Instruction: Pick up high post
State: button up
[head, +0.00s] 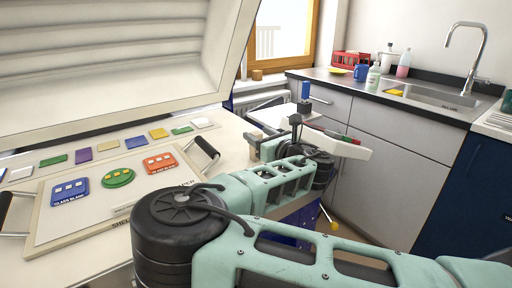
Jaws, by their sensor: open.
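My teal arm reaches from the lower right to the kiln's right edge. My gripper (264,134) is small and dark in the head view, with its jaws apart. A pale beige block (255,150) shows right at the jaws, beside the kiln's edge. It may be the high post, but it is partly hidden and too small to tell. I cannot tell whether the jaws touch it or stand around it. My own wrist and forearm hide much of the area behind and below the gripper.
The kiln lid (120,60) stands open at left. A kiln shelf (90,228) with dark handles bears blue, green and red glass pieces. Glass samples line the rim behind it. A white tray (345,150) lies right of my wrist. A sink counter (345,84) stands at back right.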

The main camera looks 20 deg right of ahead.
aim_at(253, 132)
jog(key=shift+x, duration=1.85)
jog(key=shift+a+f, duration=0.1)
jog(key=c, duration=1.1)
